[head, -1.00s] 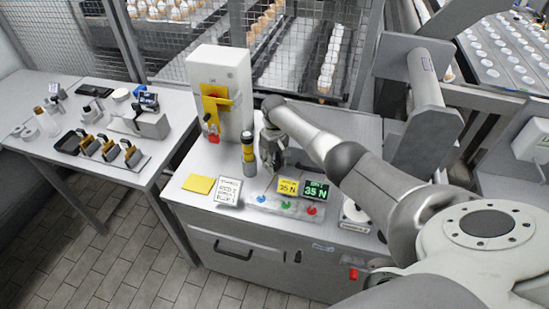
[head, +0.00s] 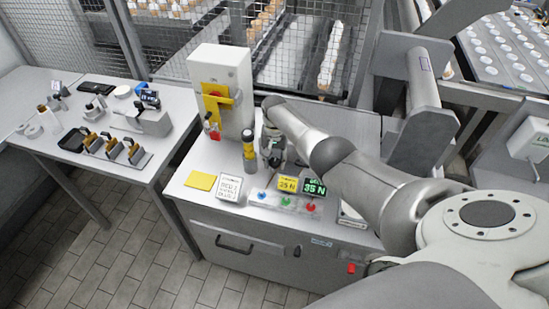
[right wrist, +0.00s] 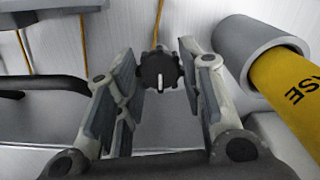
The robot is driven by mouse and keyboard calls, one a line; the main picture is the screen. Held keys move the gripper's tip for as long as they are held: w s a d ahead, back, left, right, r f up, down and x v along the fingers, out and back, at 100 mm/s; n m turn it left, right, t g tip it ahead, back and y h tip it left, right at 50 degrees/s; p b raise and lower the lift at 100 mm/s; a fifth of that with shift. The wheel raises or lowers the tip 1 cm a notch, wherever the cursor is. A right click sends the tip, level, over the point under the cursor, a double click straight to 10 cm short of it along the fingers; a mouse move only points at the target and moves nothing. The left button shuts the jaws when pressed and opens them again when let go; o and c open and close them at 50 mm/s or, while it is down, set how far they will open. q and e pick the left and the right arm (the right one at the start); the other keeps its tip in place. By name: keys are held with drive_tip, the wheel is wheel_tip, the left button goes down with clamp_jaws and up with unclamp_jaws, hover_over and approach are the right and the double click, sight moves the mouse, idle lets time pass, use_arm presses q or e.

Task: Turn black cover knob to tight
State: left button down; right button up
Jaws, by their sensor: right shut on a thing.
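The black cover knob (right wrist: 160,73) is a round, ridged knob with a white pointer line, which points down in the right wrist view. It sits between the fingertips of my right gripper (right wrist: 157,68), which is shut on it. In the head view my right gripper (head: 272,152) is on the grey bench, just right of a yellow-and-black post; the knob cannot be made out there. My left gripper is not in view.
A yellow lettered cylinder (right wrist: 290,85) in a grey collar stands close at right in the wrist view. A side table (head: 45,95) stands left.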

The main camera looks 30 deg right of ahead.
sight(274, 161)
drive_tip(key=shift+w+r, duration=0.1)
drive_tip(key=shift+r, duration=0.05)
idle(0.3)
drive_tip(key=o, duration=0.6)
drive_tip(key=shift+o, duration=0.9)
wheel_tip(274, 161, up, 12)
